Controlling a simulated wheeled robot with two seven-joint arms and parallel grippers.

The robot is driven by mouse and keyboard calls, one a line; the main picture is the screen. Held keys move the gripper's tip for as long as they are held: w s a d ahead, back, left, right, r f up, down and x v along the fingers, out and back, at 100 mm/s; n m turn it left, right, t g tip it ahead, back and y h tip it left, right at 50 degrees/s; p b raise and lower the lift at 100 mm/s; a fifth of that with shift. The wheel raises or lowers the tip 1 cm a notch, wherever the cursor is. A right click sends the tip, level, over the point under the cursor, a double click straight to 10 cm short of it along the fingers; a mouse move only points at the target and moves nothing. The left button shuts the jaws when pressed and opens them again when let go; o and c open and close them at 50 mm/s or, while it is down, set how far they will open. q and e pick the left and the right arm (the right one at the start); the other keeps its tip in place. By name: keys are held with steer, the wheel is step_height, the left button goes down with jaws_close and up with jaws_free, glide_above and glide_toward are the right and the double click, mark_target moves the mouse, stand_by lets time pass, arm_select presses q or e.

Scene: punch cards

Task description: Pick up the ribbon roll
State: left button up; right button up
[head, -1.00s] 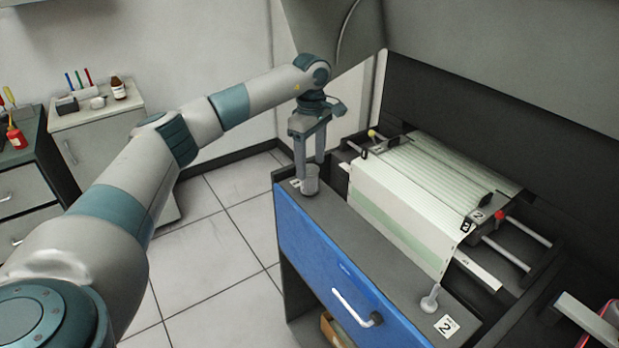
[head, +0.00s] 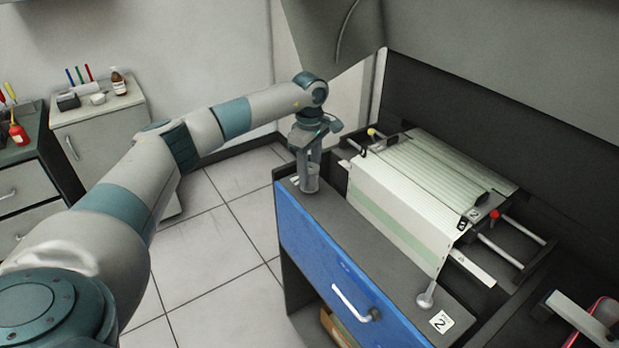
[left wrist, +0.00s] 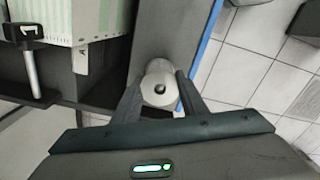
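The ribbon roll (head: 309,184) is a small grey cylinder standing upright at the far left end of the dark ledge. In the left wrist view the roll (left wrist: 159,88) shows its pale round end with a dark centre hole. My left gripper (head: 308,172) points down over the roll, with its fingers on either side of it. In the left wrist view the gripper (left wrist: 159,84) has a fingertip close against each side of the roll. I cannot tell whether the fingers press on it. The roll appears to rest on the ledge. My right gripper is out of view.
A ribbed pale machine (head: 415,190) stands right of the roll, with rods and a red knob (head: 494,214). The ledge (head: 375,255) tops a blue drawer (head: 330,265) with a white handle. A grey cabinet (head: 100,140) stands at the left across open floor.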

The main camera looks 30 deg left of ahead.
arm_select(q)
steer(key=c, duration=0.5)
steer(key=shift+o, duration=0.2)
steer(key=shift+r, duration=0.1)
steer(key=shift+r+b, duration=0.45)
steer(key=shift+r, duration=0.1)
step_height(320, 180, up, 7)
steer(key=b, duration=0.3)
steer(key=shift+r, duration=0.9)
